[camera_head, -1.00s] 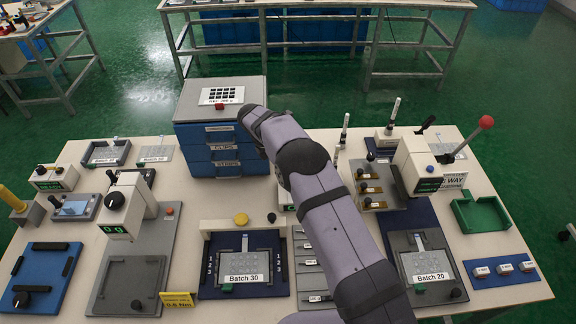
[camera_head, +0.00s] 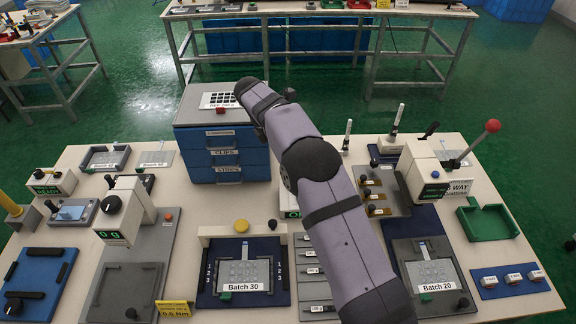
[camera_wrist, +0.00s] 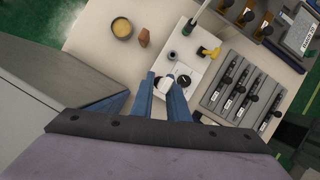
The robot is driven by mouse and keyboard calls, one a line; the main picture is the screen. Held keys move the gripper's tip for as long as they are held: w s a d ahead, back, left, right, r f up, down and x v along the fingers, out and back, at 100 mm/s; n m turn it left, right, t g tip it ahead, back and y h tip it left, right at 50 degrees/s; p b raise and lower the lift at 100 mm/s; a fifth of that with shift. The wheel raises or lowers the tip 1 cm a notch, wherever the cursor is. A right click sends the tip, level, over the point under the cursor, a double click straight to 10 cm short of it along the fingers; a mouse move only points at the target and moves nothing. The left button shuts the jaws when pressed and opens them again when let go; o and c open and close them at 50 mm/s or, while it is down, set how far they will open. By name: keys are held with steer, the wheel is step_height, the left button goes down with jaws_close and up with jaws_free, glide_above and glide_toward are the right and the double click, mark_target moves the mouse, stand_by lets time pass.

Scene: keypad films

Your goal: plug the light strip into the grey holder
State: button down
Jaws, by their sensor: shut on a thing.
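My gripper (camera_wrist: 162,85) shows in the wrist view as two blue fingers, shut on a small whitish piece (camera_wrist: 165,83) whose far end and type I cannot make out. It is above or beside a white box (camera_wrist: 192,78) with a black dial. In the head view my arm hides the fingers. To the right in the wrist view is a grey slotted rack (camera_wrist: 216,101) with several dark labelled strips; it also shows in the head view (camera_head: 313,255). I cannot tell for sure which thing is the light strip or the grey holder.
A blue drawer cabinet (camera_head: 228,158) with a grey top stands behind, at left in the wrist view. The Batch 30 fixture (camera_head: 243,272) and Batch 20 fixture (camera_head: 432,270) lie in front.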

steer(key=shift+r, duration=0.9)
steer(key=shift+d+r, duration=0.25)
steer(key=shift+r, duration=0.1)
steer(key=s+d+r+m+p, duration=0.2)
steer(key=s+d+r+p, duration=0.1)
steer(key=d+r+p, duration=0.65)
step_height(320, 180, down, 11)
steer(key=s+d+n+t, duration=0.1)
steer(key=s+n, duration=0.1)
steer(key=n, duration=0.3)
steer(key=w+a+n, duration=0.1)
steer(key=n, duration=0.1)
steer(key=w+a+n+t+y, duration=0.1)
steer(key=w+n, duration=0.1)
steer(key=w+a+n+y, duration=0.1)
steer(key=n, duration=0.1)
steer(key=shift+w+f+b, duration=0.25)
steer(key=shift+w+b, duration=0.05)
steer(key=shift+w, duration=0.05)
steer(key=shift+a, duration=0.1)
